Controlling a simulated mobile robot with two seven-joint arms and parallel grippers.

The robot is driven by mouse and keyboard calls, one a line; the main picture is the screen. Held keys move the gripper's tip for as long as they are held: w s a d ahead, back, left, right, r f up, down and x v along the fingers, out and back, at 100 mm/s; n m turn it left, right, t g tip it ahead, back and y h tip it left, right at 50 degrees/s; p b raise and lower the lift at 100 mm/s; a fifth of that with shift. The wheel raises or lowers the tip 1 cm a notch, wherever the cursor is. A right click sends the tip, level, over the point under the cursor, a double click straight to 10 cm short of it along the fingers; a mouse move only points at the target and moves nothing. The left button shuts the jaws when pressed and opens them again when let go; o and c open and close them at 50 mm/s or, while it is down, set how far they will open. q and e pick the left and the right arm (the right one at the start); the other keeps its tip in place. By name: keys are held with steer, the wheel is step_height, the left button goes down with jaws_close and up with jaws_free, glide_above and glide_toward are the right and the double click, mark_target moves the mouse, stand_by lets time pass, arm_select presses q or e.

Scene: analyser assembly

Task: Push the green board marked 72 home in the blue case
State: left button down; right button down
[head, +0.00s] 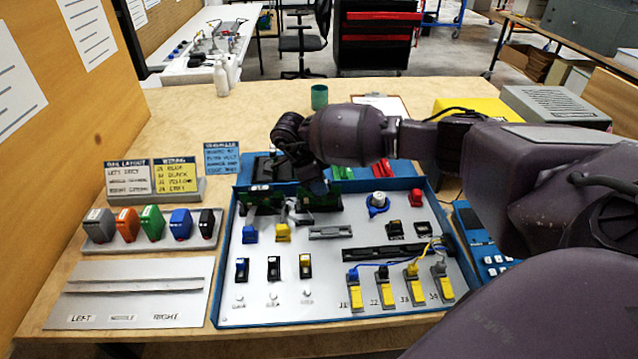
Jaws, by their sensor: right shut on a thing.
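The blue case (225,275) lies on the wooden table, with a pale panel inside carrying switches, sockets and connectors. Green boards stand near its back edge: one at the left (258,190) and one at the right (328,202). Their markings are too small to read, so I cannot tell which is 72. My right gripper (300,208) reaches down from above at the back of the panel and is shut on a green board there. My wrist partly hides the board, and I cannot tell how deep it sits. My left gripper is not in view.
Left of the case stand a rack of coloured blocks (152,222), instruction cards (176,176) and a grey tray (130,290) labelled left, middle and right. A green cup (319,97) and a yellow box (478,111) stand behind.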

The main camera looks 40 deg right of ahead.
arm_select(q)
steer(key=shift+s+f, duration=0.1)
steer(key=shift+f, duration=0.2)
arm_select(e)
steer(key=shift+f, duration=0.45)
steer(key=c, duration=0.6)
jaws_free()
steer(key=shift+c, duration=0.2)
steer(key=shift+r+p, duration=1.35)
steer(key=shift+r, duration=2.25)
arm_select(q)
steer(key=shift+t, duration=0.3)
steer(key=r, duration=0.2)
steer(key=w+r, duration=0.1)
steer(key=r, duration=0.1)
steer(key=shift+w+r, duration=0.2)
